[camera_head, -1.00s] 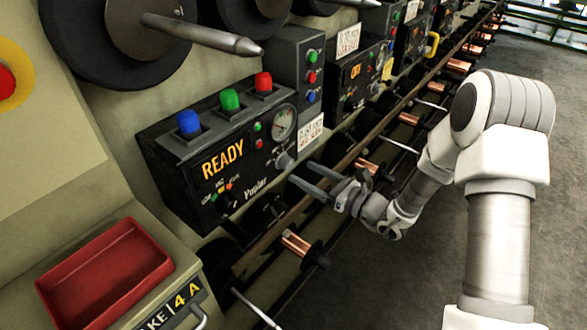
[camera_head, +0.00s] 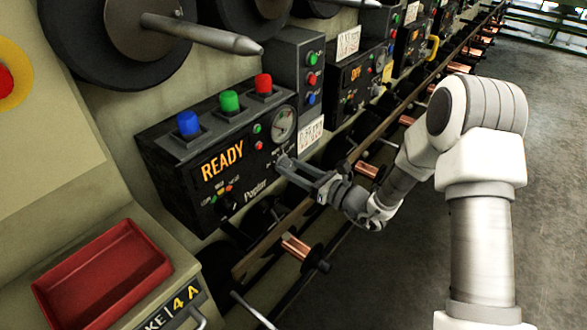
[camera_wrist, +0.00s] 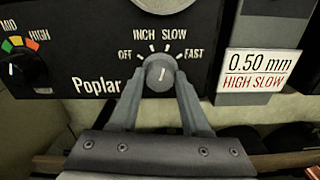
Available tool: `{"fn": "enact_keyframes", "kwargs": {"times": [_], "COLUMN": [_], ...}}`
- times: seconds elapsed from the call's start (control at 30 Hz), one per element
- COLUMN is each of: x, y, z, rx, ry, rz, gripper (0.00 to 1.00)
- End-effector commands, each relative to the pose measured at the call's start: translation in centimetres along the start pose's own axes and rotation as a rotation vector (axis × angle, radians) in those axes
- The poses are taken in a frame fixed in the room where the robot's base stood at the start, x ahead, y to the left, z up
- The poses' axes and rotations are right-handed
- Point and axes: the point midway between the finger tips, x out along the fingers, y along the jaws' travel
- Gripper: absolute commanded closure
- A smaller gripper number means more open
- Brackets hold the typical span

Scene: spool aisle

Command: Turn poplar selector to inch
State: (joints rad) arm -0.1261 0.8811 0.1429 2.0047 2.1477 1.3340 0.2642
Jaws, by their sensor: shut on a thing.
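The Poplar control box (camera_head: 205,150) has a lit READY display. Its grey selector knob (camera_wrist: 160,73) sits below a gauge, with OFF, INCH, SLOW and FAST marked around it. The knob's white line is nearly upright and leans slightly right, seemingly toward SLOW. In the wrist view my gripper (camera_wrist: 160,88) is shut on the knob, one finger on each side. In the head view my gripper (camera_head: 284,166) reaches the box's lower right corner and hides most of the knob.
A smaller level knob (camera_wrist: 15,70) with a coloured scale is at left. A 0.50 mm HIGH SLOW card (camera_wrist: 258,70) is at right. A red tray (camera_head: 103,275) stands front left. Copper spools (camera_head: 297,246) line the rail below. The aisle floor at right is clear.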

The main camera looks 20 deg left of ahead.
Motion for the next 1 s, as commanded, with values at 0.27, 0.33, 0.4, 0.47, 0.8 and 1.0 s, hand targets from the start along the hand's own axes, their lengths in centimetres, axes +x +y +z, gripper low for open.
{"fn": "enact_keyframes", "kwargs": {"times": [0.27,0.33,0.4,0.47,0.8,1.0], "x": [-0.03,-0.03,-0.03,-0.03,-0.05,-0.04], "y": [-0.01,-0.01,-0.02,-0.04,-0.07,-0.05], "z": [-0.04,-0.07,-0.11,-0.14,-0.36,-0.34], "rx": [-0.004,-0.014,-0.033,-0.055,-0.285,-0.427], "ry": [0.0,0.0,0.0,0.0,0.0,-0.001], "rz": [0.0,0.0,0.0,0.0,0.0,0.0], "gripper": [1.0,1.0,1.0,1.0,1.0,1.0]}}
